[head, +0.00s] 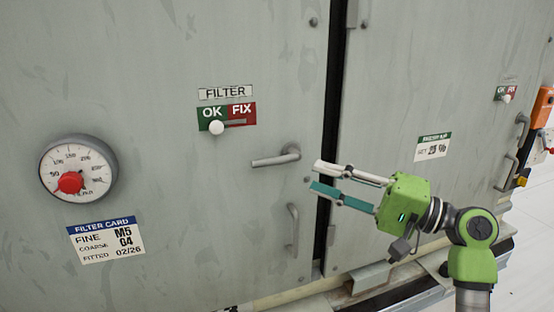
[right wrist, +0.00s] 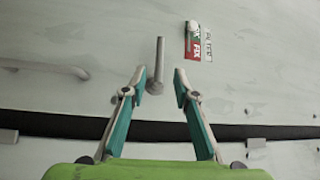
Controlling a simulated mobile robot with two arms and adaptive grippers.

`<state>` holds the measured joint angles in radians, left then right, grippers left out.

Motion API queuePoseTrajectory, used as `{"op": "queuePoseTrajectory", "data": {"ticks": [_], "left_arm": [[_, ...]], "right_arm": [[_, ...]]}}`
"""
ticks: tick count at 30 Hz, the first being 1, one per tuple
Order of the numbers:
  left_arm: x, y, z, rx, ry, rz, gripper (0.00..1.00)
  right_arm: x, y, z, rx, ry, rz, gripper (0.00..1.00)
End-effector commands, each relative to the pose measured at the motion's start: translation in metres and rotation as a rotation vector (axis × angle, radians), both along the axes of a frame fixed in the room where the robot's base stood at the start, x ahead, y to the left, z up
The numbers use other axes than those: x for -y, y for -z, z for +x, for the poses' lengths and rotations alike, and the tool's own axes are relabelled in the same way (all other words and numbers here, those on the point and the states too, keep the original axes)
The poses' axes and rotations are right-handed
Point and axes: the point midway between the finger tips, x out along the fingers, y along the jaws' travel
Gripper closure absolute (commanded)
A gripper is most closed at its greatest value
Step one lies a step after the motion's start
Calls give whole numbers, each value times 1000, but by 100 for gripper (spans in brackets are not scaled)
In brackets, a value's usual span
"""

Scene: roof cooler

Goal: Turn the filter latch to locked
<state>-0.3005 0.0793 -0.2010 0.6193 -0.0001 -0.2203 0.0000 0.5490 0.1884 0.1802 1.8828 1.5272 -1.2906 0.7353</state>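The filter latch (head: 268,161) is a grey lever on the left cabinet door, below and right of the FILTER sign (head: 225,92). It lies nearly level, its free end pointing left and its pivot at the right. My right gripper (head: 315,175) is open and empty, its fingers pointing left just right of and below the pivot. In the right wrist view, the latch (right wrist: 159,58) points up, with its pivot end appearing between my open right fingertips (right wrist: 160,75). No contact with the latch shows. My left gripper is not in view.
A grey pull handle (head: 293,230) sits below the latch. The white knob (head: 216,127) of the OK/FIX slider is at the OK side. A gauge (head: 78,160) with a red centre and a filter card (head: 105,240) are at left. A dark gap (head: 334,80) separates the doors.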

Motion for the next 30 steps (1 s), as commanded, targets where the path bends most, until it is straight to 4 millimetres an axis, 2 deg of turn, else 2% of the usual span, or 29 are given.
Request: {"op": "queuePoseTrajectory", "data": {"ticks": [1,6,13,19,27,28,30], "left_arm": [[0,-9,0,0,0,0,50],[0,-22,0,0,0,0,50],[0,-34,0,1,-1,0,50],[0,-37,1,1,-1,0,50],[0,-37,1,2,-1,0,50],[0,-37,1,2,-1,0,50],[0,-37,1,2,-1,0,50]], "right_arm": [[-12,-7,5,-2,-4,5,73],[-45,-11,21,-1,-4,3,73],[-79,-13,39,-2,-1,1,73],[-91,-13,45,0,0,-1,73],[-92,-12,46,1,2,-2,73],[-92,-12,46,0,1,-2,75],[-92,-12,46,0,1,-2,94]]}}
